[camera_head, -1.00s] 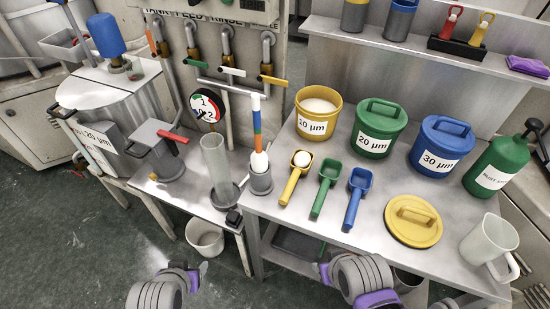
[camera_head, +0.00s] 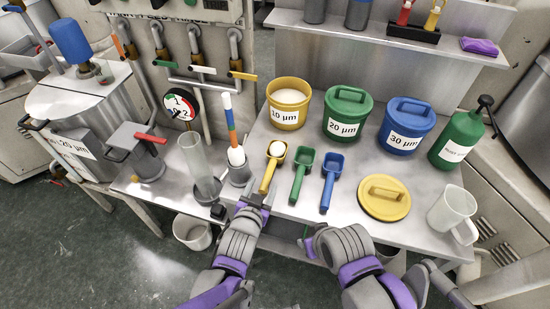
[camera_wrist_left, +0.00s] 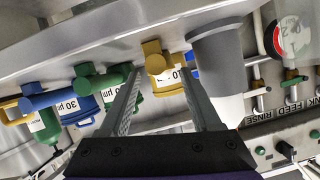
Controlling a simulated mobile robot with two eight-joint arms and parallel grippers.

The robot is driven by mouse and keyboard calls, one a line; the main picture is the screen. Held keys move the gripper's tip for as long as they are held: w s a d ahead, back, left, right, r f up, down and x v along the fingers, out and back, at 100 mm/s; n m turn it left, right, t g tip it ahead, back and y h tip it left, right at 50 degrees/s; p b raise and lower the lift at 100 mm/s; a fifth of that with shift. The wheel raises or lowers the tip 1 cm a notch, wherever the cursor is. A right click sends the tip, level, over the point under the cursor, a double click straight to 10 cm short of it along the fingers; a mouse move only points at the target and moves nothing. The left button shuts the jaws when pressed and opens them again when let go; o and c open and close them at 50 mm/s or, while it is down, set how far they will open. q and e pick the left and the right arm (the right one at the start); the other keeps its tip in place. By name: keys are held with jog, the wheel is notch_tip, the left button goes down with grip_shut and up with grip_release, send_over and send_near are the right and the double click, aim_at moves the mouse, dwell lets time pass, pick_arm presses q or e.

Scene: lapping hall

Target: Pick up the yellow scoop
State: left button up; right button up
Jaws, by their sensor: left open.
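The yellow scoop (camera_head: 268,178) lies on the metal bench with white powder in its bowl, handle toward me. In the left wrist view the yellow scoop (camera_wrist_left: 156,62) shows between the two fingers. My left gripper (camera_head: 257,190) is open at the near end of the scoop's handle. Its spread fingers show in the left wrist view (camera_wrist_left: 160,78), one on each side of the handle, with no visible grip on it. My right gripper (camera_head: 308,242) is at the bench's front edge, away from the scoop; its fingers are not clear.
A green scoop (camera_head: 302,170) and a blue scoop (camera_head: 331,178) lie right of the yellow one. A grey cup (camera_head: 239,173) stands close on its left. A yellow tub (camera_head: 289,108) stands behind. A yellow lid (camera_head: 384,198) and a clear jug (camera_head: 450,210) are further right.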

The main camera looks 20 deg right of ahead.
aim_at(268, 176)
pick_arm(q)
jog(key=shift+x, duration=3.2)
jog(key=shift+s+d, duration=0.1)
jog(key=shift+d, duration=0.05)
grip_shut()
